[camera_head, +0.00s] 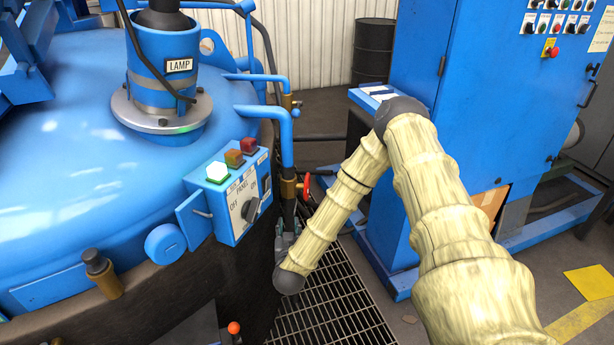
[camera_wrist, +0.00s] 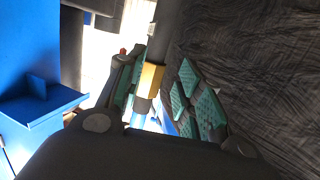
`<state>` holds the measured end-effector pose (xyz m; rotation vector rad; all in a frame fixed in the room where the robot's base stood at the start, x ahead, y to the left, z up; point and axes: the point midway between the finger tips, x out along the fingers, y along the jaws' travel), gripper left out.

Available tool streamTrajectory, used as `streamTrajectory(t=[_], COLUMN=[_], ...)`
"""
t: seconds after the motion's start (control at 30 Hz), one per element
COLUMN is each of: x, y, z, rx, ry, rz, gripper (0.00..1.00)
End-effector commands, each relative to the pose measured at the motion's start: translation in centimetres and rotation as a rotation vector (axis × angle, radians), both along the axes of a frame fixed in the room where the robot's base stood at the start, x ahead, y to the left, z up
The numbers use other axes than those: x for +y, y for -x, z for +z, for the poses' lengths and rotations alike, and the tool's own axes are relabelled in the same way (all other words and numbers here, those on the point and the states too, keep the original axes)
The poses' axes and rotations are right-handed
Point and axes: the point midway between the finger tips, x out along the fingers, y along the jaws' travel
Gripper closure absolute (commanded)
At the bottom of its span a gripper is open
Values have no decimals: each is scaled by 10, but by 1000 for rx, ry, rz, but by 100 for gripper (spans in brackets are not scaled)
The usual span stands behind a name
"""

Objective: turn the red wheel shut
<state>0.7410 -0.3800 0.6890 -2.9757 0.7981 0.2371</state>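The red wheel (camera_head: 306,186) shows edge-on in the head view, beside a brass valve body (camera_head: 289,190) on the blue pipe. My gripper (camera_head: 286,232) is low behind my wrist, just below the valve and mostly hidden there. In the wrist view my gripper (camera_wrist: 155,82) is open, with green-padded fingers spread apart. A brass hexagonal fitting (camera_wrist: 150,80) and a pipe show between the fingers. A small red spot (camera_wrist: 123,51), perhaps the wheel's edge, shows above the left finger. I cannot tell whether a finger touches anything.
The blue furnace lid (camera_head: 70,150) and a panel box (camera_head: 238,198) with a knob and buttons are left of the valve. A blue control cabinet (camera_head: 470,90) stands right of my arm. A floor grate (camera_head: 335,305) lies below. A dark furnace wall (camera_wrist: 250,70) is close right in the wrist view.

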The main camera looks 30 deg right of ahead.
Motion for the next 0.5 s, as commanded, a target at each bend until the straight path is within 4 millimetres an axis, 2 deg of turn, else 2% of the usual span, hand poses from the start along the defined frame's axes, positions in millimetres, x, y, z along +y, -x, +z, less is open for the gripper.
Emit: streamTrajectory(t=[0.03, 0.1, 0.2, 0.3, 0.5], x=[-19, -38, -56, -65, -78], y=[-6, -11, -14, -16, -29], z=[22, 40, 56, 64, 66], rx=[-36, -74, -109, -125, -130], ry=[24, 55, 84, 100, 102], rz=[-50, -104, -156, -181, -187], gripper=[64, 64, 64, 64, 64])
